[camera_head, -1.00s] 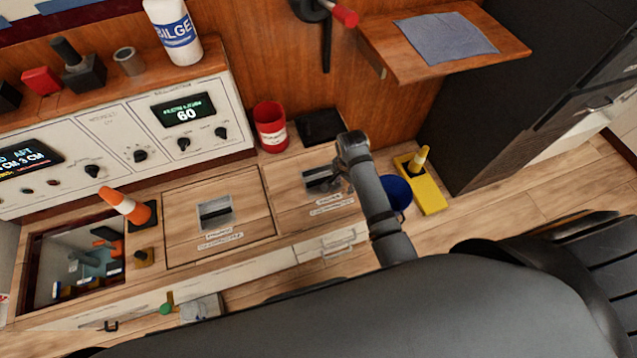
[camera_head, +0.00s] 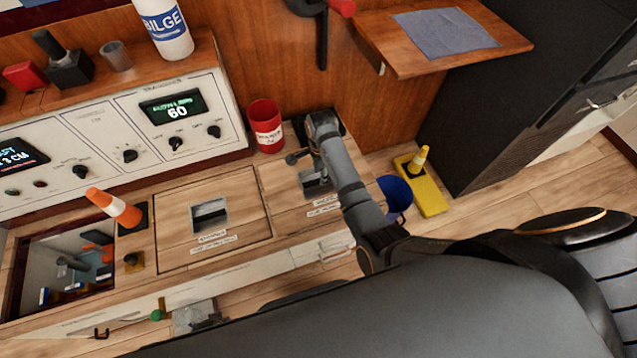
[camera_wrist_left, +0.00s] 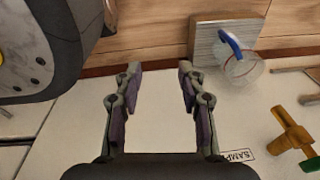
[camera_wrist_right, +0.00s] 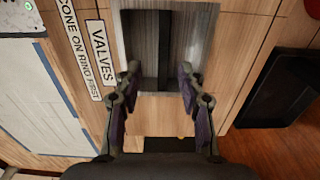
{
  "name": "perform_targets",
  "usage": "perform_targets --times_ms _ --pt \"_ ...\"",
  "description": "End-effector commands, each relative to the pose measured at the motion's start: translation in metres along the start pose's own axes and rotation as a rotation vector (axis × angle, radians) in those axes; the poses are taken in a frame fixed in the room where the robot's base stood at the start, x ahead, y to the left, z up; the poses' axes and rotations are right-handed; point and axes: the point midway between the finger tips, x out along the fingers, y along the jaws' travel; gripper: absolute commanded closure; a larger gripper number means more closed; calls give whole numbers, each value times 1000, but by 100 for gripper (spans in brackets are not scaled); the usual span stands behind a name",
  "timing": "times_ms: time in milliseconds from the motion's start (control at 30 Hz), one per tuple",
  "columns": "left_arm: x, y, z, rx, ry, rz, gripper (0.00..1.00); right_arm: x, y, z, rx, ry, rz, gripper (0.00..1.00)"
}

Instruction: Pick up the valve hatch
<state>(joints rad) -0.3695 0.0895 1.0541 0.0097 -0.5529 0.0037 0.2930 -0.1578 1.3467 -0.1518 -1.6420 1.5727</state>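The valve hatch is the right-hand wooden panel (camera_head: 281,176) on the bench in the head view. Its recessed metal handle (camera_head: 316,185) is partly covered by my right arm. In the right wrist view the handle recess (camera_wrist_right: 190,38) lies ahead of the fingers, beside a label reading VALVES (camera_wrist_right: 101,53). My right gripper (camera_wrist_right: 158,78) is open and empty, its fingertips apart near the recess edge. My left gripper (camera_wrist_left: 160,75) is open and empty, in front of a pale panel, and does not show in the head view.
A second hatch (camera_head: 178,232) lies to the left. Beyond it are an orange cone (camera_head: 113,206) and an open compartment (camera_head: 20,262). A red can (camera_head: 265,125) and black tray stand behind the valve hatch. A blue bucket (camera_head: 397,192) stands to the right.

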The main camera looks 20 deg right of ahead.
Motion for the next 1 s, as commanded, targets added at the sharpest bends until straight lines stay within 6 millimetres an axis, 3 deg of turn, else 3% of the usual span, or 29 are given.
perform_targets --times_ms 200,533,833,1000 --pt "-2 2 -26 0 13 2 60 40 -4 6 -1 0 3 60" --pt "-9 3 -33 -1 10 4 60 47 -4 6 -1 -1 0 60" --pt "-9 2 -33 -1 11 4 60 47 -4 6 -1 -1 0 100" --pt "-8 2 -33 -1 11 4 60 47 -4 6 -1 -1 1 100"
